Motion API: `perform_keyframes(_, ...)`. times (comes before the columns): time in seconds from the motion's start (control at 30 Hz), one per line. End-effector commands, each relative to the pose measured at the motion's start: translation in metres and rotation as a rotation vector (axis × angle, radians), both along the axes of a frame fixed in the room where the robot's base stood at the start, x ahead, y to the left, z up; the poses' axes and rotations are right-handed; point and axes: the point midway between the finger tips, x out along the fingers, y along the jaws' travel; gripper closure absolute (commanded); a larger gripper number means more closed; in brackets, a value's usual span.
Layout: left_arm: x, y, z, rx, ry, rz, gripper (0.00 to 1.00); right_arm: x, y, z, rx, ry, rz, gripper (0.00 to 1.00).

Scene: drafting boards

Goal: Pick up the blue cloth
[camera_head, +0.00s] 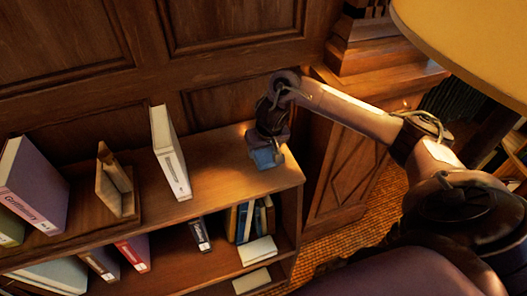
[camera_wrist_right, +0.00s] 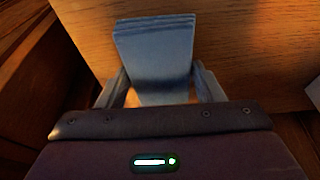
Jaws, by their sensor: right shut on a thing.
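The blue cloth (camera_head: 264,158) is a small folded stack on the right end of the wooden shelf top in the head view. My right gripper (camera_head: 277,154) reaches down over it from the right. In the right wrist view the cloth (camera_wrist_right: 158,55) stands between the two fingers of the right gripper (camera_wrist_right: 160,90), which are shut on it. The cloth's folded layers show at its far edge. I cannot tell whether it touches the wood below. My left gripper is not in view.
The shelf top (camera_head: 225,165) is bare left of the cloth. A white book (camera_head: 170,155), a wooden bookend (camera_head: 115,182) and a purple book (camera_head: 33,185) stand further left. A wood-panelled wall (camera_head: 80,40) rises behind. A yellow lampshade (camera_head: 480,35) hangs at top right.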

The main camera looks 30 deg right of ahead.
Motion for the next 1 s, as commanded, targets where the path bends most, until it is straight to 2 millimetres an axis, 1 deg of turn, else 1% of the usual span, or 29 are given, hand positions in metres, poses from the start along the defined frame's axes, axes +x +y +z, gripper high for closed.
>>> perform_keyframes(0.17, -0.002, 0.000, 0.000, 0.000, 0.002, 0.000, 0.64, 0.001, 0.000, 0.004, 0.000, -0.002, 0.000, 0.61)
perform_keyframes(0.27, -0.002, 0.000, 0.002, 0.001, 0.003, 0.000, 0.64, 0.001, 0.000, 0.017, 0.001, -0.004, 0.002, 0.61)
perform_keyframes(0.33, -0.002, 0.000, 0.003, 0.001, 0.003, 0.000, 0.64, 0.002, 0.000, 0.031, 0.000, -0.006, 0.002, 0.61)
perform_keyframes(0.4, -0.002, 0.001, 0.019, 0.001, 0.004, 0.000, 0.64, 0.002, -0.001, 0.053, -0.003, -0.007, 0.001, 0.61)
perform_keyframes(0.5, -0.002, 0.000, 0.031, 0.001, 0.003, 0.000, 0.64, 0.001, -0.001, 0.073, -0.003, -0.006, 0.001, 0.61)
perform_keyframes(0.6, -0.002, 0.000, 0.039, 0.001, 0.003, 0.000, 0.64, 0.001, -0.001, 0.088, -0.002, -0.005, 0.000, 0.61)
perform_keyframes(0.77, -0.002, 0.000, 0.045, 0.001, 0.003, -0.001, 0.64, 0.000, 0.000, 0.100, -0.001, -0.002, 0.001, 0.61)
perform_keyframes(1.0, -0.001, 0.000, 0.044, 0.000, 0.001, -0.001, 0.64, 0.000, 0.000, 0.100, 0.000, 0.000, 0.000, 0.61)
